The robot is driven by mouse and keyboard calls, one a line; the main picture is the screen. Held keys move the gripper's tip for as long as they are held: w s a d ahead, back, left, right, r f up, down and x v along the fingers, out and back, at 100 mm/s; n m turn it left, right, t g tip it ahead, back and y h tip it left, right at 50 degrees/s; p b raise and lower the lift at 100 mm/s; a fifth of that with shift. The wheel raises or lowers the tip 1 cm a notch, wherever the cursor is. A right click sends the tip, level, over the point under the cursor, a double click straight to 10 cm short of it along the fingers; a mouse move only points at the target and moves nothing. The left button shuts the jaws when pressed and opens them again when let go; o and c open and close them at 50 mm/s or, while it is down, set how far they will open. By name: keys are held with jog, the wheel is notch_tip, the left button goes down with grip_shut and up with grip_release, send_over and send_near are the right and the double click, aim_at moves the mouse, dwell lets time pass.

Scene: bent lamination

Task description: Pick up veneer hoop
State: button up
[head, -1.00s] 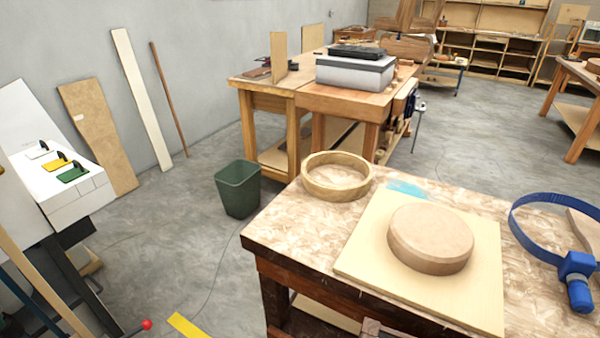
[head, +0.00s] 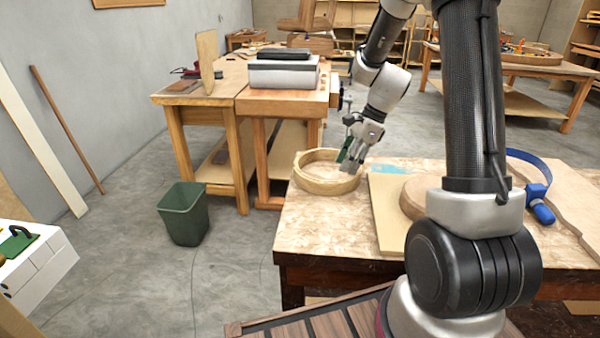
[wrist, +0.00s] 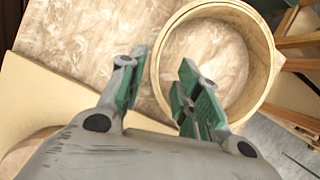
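The veneer hoop (head: 318,184) is a pale wooden ring lying flat near the far left corner of the worktable (head: 320,218). It also shows in the wrist view (wrist: 268,50), ahead of the fingers. My gripper (head: 350,158) is over the hoop's right side in the head view. In the wrist view my gripper (wrist: 158,90) has its green-padded fingers apart, with the hoop's near wall between their tips in the picture. One finger appears over the hoop's inside and the other outside. I cannot tell whether either finger touches the wall.
A pale board (head: 386,208) with a round wooden form (head: 413,196) lies to the hoop's right, partly hidden by my arm. A blue strap clamp (head: 538,196) lies further right. A green bin (head: 184,214) stands on the floor to the left.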

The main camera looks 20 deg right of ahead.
aim_at(336, 182)
jog(key=x, duration=0.8)
jog(key=shift+s, duration=0.15)
jog(key=shift+r, duration=0.1)
grip_shut()
